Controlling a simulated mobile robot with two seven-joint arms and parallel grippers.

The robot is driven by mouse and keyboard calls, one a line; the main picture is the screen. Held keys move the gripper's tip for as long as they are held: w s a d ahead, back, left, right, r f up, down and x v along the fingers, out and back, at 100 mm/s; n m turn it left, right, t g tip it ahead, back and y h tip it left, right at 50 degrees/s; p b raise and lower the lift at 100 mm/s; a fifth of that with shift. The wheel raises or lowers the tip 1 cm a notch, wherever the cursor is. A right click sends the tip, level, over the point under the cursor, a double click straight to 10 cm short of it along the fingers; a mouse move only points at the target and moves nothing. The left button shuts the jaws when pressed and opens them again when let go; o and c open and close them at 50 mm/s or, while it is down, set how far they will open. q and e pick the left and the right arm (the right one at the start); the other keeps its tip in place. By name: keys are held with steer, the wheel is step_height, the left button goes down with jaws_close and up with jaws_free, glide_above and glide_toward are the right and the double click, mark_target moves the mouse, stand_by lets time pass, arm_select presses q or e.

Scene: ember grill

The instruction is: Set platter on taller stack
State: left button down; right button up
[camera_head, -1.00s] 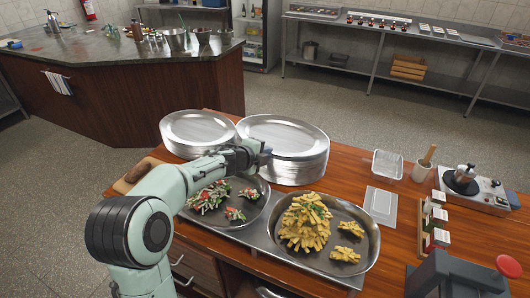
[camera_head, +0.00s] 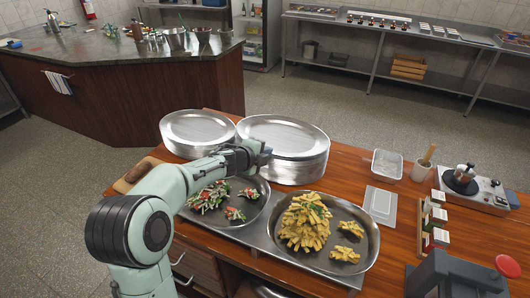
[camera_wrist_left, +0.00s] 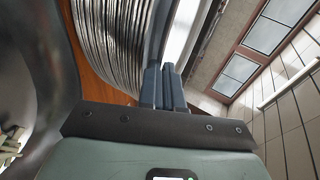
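A short stack of round metal platters (camera_head: 197,128) stands at the left on the wooden counter. A taller stack of the same platters (camera_head: 300,173) stands to its right; its ridged side also shows in the left wrist view (camera_wrist_left: 105,40). A platter (camera_head: 285,134) is on top of the taller stack, level. My left gripper (camera_head: 262,153) is at its near left rim. In the left wrist view, the fingers (camera_wrist_left: 163,86) are close together, with the thin rim appearing to run between them. I cannot tell whether this platter touches the platters below. My right gripper is not in view.
Close in front are a pan with vegetables (camera_head: 226,218) and a pan heaped with fries (camera_head: 346,266). A clear container (camera_head: 387,164), a mortar (camera_head: 421,171) and a small burner (camera_head: 477,190) stand to the right. A cutting board (camera_head: 131,183) lies at the left.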

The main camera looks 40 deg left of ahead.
arm_select(q)
steer(key=shift+r, duration=0.1)
steer(key=c, duration=1.2)
jaws_free()
steer(key=shift+c, duration=0.2)
steer(key=shift+s+f, duration=0.1)
steer(key=shift+f, duration=0.25)
